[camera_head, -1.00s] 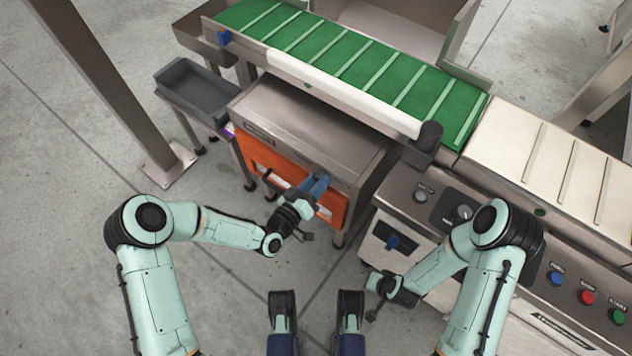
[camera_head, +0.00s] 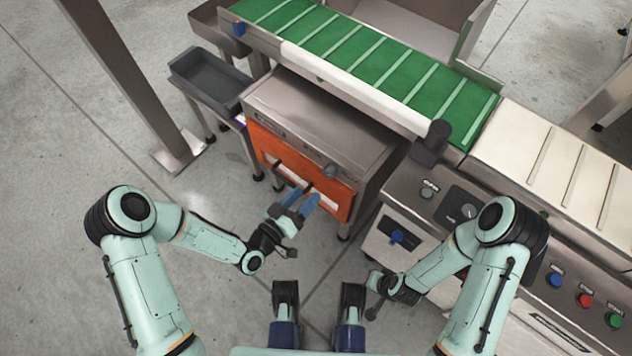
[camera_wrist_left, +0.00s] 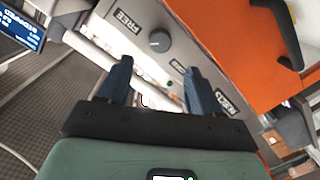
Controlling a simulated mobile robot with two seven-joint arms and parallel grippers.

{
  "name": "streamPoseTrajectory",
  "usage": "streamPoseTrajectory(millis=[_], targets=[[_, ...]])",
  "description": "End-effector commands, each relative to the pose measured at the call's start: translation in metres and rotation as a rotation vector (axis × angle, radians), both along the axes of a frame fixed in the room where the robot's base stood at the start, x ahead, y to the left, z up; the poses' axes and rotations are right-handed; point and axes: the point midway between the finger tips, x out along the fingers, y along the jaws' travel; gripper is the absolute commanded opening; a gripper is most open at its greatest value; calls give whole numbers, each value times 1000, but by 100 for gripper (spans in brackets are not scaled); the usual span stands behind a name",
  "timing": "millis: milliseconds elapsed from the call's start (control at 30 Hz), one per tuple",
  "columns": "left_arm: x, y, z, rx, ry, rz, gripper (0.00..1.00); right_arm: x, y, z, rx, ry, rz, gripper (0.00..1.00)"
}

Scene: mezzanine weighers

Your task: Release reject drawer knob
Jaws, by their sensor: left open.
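In the left wrist view the knob (camera_wrist_left: 160,40) stands beside the word FREE, beyond and between my fingertips. My left gripper (camera_head: 301,199) has blue fingers, spread apart and empty, in front of the drawer and below the knob. It also shows in the left wrist view (camera_wrist_left: 158,82), clear of the knob. My right arm's hand (camera_head: 377,281) is low in front of the control panel; its fingers are hidden.
The green conveyor (camera_head: 370,60) runs behind the cabinet. A grey bin (camera_head: 210,78) stands left. The control panel (camera_head: 455,208) is on the right. The floor left of my arm is clear.

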Motion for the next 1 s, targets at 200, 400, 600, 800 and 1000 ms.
streamPoseTrajectory(millis=[200, 400, 600, 800, 1000], targets=[[-27, 20, 3, 0, 0, 1, 65, -7, 3, 5, 8, 17, 7, 0], [-35, 25, 3, 0, 0, 0, 65, -8, 4, 5, 10, 21, 9, 0], [-35, 25, 3, 0, 0, 0, 65, -8, 4, 5, 10, 22, 9, 0], [-35, 25, 3, 0, 0, 0, 65, -8, 4, 5, 10, 21, 9, 0], [-35, 26, -4, 14, 30, 5, 65, -8, 4, 5, 10, 21, 9, 0]])
